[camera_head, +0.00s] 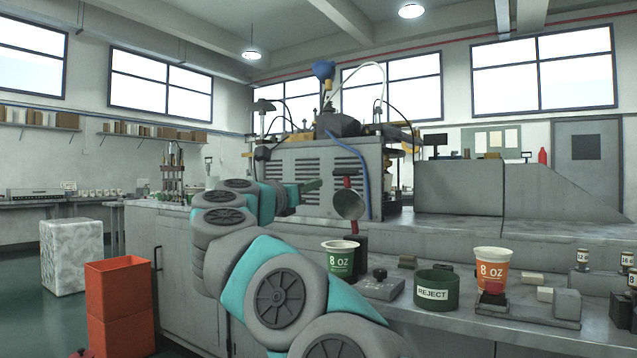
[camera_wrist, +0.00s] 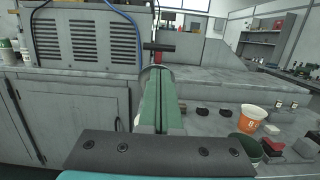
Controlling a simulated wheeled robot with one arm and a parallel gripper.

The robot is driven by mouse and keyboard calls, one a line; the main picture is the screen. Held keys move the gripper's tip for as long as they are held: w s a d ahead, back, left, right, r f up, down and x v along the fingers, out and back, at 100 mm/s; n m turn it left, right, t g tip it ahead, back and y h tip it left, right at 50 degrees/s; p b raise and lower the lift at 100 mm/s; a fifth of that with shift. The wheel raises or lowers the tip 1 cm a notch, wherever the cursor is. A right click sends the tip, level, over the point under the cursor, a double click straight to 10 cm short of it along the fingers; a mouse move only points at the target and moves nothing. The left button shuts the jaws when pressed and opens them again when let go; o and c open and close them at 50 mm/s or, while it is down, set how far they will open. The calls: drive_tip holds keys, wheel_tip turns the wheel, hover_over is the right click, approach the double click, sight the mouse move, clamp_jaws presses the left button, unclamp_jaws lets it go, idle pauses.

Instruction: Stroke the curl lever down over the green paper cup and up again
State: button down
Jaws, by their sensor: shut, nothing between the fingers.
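The green paper cup (camera_head: 340,259), marked 8 OZ, stands upright with a white rim on a small grey fixture (camera_head: 380,288) on the bench. The curl lever (camera_head: 347,181) has a red-and-dark bar above a grey bell-shaped part (camera_head: 349,205), which is raised clear above the cup. Its dark crossbar (camera_wrist: 159,47) shows just beyond my fingertips in the wrist view. My gripper (camera_head: 318,183) has green fingers, shut and empty, level with the lever's upper part and left of it. In the wrist view my gripper (camera_wrist: 160,72) hides the cup. I cannot tell whether the fingertips touch the lever.
A dark green REJECT bin (camera_head: 436,290) and an orange 8 OZ cup (camera_head: 492,269) stand right of the green cup. A grey vented machine (camera_head: 290,170) with a blue hose is behind the lever. Small blocks lie on the bench. Orange bins (camera_head: 120,300) stand on the floor at left.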

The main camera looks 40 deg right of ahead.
sight(344, 172)
drive_tip(key=p+x, duration=0.2)
drive_tip(key=x, duration=0.9)
drive_tip(key=shift+w+d+r+p, duration=0.1)
drive_tip(key=shift+r+p, duration=0.05)
drive_tip(key=shift+p, duration=0.25)
drive_tip(key=shift+w+d, duration=0.25)
drive_tip(key=shift+d, duration=0.15)
drive_tip(key=shift+d+r, duration=0.1)
drive_tip(key=shift+w+d+r+p, duration=0.2)
drive_tip(key=shift+d+r+p, duration=0.25)
drive_tip(key=shift+p, duration=0.2)
drive_tip(key=shift+x, duration=1.2)
drive_tip(key=shift+a+r, duration=0.1)
drive_tip(key=shift+r, duration=0.05)
